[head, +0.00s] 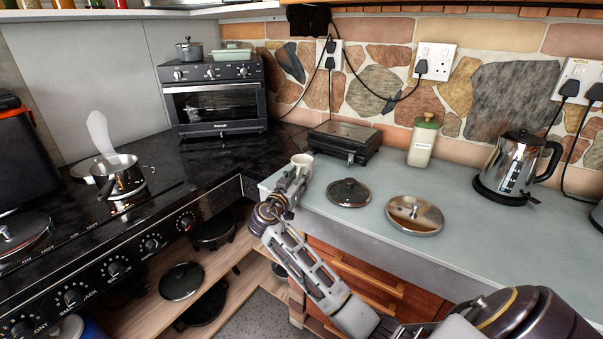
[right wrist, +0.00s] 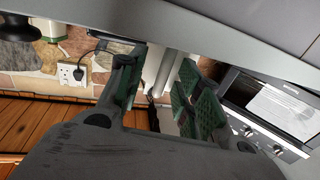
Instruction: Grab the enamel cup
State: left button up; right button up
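The enamel cup (head: 302,159) is small and pale. It stands at the left end of the grey counter, near its back corner, in the head view. My right gripper (head: 291,184) is right in front of it and hides its lower part. In the right wrist view, the green-padded fingers of the right gripper (right wrist: 162,92) are spread apart. A pale rounded shape, which looks like the cup (right wrist: 166,68), shows in the gap between them. I cannot tell whether a finger touches it. My left gripper is not in view.
A dark flat grill (head: 345,138) stands behind and right of the cup. A dark lid (head: 348,192) and a shiny lid (head: 415,214) lie on the counter to the right. A lidded jar (head: 423,142) and a kettle (head: 517,165) stand farther right. The black stove is left.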

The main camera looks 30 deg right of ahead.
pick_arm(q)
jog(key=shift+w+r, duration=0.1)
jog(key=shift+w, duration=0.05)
pick_arm(e)
jog(key=shift+c, duration=0.4)
grip_shut()
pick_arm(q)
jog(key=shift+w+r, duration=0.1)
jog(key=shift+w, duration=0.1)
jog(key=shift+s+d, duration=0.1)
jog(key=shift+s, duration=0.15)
pick_arm(e)
jog(key=shift+r, duration=0.35)
